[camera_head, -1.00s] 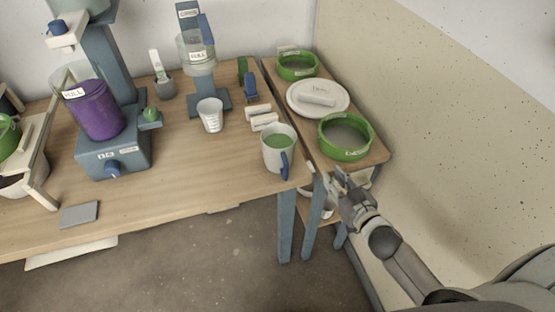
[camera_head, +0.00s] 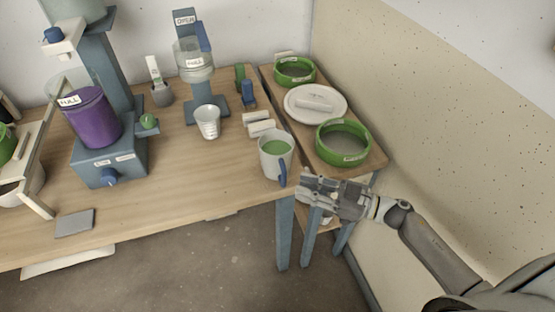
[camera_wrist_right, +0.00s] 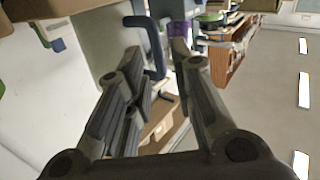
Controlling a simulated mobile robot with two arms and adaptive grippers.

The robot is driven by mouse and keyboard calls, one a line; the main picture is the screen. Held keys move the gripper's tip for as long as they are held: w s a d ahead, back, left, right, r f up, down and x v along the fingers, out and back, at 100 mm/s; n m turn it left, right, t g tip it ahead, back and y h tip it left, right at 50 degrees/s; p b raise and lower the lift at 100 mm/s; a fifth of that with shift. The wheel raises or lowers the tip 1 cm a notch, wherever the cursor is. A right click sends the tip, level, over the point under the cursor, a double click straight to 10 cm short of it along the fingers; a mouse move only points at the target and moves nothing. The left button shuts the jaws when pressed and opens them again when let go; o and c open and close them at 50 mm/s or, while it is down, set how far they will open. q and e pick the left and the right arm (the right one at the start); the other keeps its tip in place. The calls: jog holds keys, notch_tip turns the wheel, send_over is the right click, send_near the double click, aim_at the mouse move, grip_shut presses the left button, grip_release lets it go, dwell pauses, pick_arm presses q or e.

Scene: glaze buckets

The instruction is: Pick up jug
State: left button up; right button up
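The jug (camera_head: 270,164) is a pale mug-shaped vessel with green liquid inside. It stands upright at the right front corner of the wooden table. Its blue handle (camera_head: 283,173) faces the front right. My right gripper (camera_head: 303,185) is just right of the handle, at about table-edge height. In the right wrist view the fingers of my right gripper (camera_wrist_right: 163,62) are spread apart. The blue handle (camera_wrist_right: 152,45) shows between and beyond the fingertips, with the pale jug side (camera_wrist_right: 108,45) to its left. I cannot tell whether anything touches. My left gripper is not in view.
Two white blocks (camera_head: 260,128) and a clear measuring cup (camera_head: 208,122) stand behind the jug. A lower side shelf holds green-rimmed sieves (camera_head: 343,156) and a white lid (camera_head: 330,113). A speckled wall (camera_head: 440,120) bounds the right side. A purple-filled container (camera_head: 95,125) is at left.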

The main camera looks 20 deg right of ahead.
aim_at(283, 184)
jog(key=p+x, duration=0.1)
jog(key=x, duration=0.5)
jog(key=shift+w+a, duration=0.2)
jog(key=shift+w, duration=0.15)
grip_shut()
jog(key=shift+r, duration=0.15)
